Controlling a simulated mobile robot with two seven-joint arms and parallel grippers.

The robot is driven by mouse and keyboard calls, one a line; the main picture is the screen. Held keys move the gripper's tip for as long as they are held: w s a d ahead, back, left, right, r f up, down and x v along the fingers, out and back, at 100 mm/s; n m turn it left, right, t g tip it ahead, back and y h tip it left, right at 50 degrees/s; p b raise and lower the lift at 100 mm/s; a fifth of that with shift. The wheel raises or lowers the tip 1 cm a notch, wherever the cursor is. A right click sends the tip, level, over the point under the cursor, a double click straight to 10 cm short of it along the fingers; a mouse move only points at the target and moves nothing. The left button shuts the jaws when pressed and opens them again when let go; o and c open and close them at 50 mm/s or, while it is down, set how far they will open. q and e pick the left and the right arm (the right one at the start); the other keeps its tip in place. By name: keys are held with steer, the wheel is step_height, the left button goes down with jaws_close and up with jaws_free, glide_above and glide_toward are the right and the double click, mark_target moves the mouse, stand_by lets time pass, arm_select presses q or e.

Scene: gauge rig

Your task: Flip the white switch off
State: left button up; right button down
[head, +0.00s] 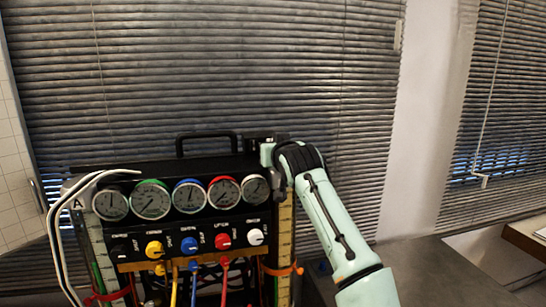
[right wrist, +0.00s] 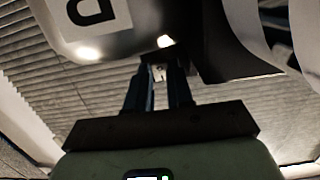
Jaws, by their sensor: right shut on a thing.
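The gauge rig (head: 180,223) stands left of centre in the head view. A white knob (head: 255,237) is at the right end of its row of controls; I see no other white control there. My right gripper (head: 267,154) is at the rig's upper right corner, above the white knob and apart from it. In the right wrist view, my right gripper (right wrist: 158,74) is shut on a small light part (right wrist: 158,73) beside a housing (right wrist: 105,48) with a white letter label. That part is too small to identify. My left gripper is out of view.
Several round gauges (head: 150,199) line the rig's front above black, yellow, blue and red knobs (head: 223,240). A black handle (head: 206,140) tops the rig. Cables (head: 60,240) hang at its left. Window blinds (head: 300,70) are behind. A grey surface (head: 410,265) lies right.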

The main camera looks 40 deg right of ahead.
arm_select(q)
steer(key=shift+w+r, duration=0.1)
arm_select(e)
steer(key=shift+f, duration=0.15)
steer(key=c, duration=1.3)
jaws_free()
steer(key=shift+s+a, duration=0.1)
steer(key=shift+s+a, duration=0.15)
steer(key=shift+s, duration=0.15)
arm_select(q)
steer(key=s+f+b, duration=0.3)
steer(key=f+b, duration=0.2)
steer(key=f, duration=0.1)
arm_select(e)
steer(key=shift+r+v, duration=0.2)
steer(key=shift+v, duration=6.05)
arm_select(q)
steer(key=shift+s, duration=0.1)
